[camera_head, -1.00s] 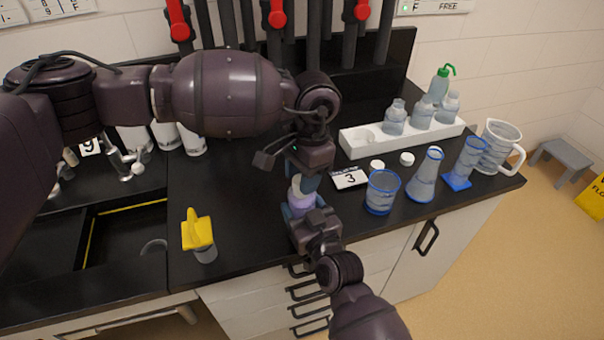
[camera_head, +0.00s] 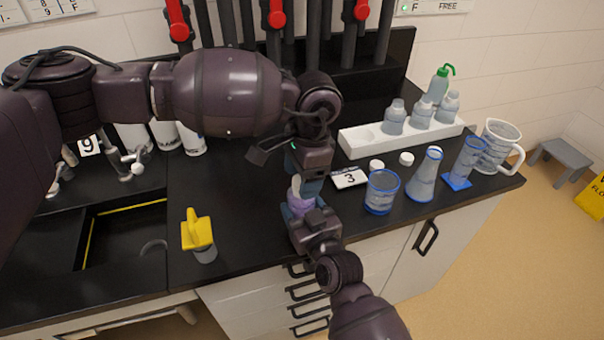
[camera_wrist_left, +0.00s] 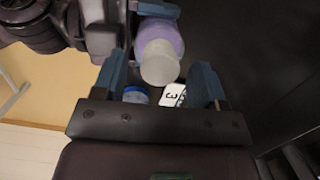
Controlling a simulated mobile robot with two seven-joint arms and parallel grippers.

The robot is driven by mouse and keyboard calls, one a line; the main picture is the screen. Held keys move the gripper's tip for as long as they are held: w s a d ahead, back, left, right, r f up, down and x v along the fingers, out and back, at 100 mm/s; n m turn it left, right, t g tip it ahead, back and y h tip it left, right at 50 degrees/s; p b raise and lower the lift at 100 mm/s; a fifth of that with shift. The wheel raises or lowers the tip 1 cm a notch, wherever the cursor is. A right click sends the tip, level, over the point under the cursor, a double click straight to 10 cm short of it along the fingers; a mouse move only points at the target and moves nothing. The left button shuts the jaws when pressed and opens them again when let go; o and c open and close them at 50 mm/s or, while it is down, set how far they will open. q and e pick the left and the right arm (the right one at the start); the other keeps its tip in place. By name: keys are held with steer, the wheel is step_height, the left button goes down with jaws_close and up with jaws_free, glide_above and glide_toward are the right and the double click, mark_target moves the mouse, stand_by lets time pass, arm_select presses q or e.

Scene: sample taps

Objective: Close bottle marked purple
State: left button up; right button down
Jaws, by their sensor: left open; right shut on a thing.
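The bottle with the purple band (camera_head: 303,206) is upright in the head view, above the front of the black bench. My right gripper (camera_head: 304,212) is shut around its body from the front. My left gripper (camera_head: 308,185) is open and points down just above and behind the bottle. In the left wrist view, the purple band (camera_wrist_left: 160,34) and the bottle's pale round top (camera_wrist_left: 160,68) show between the open left fingers (camera_wrist_left: 160,85), near their tips. I cannot tell whether the pale top is a cap or the bare neck. The left gripper partly hides the bottle.
Two loose white caps (camera_head: 376,165) (camera_head: 407,158) lie near the number 3 card (camera_head: 349,178). A white rack (camera_head: 362,146) with several bottles stands behind. A blue-rimmed beaker (camera_head: 382,192), flask (camera_head: 425,176) and cylinder (camera_head: 467,163) stand right. A yellow-topped object (camera_head: 198,233) stands left.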

arm_select(q)
steer(key=shift+r, duration=2.25)
steer(key=shift+c, duration=0.4)
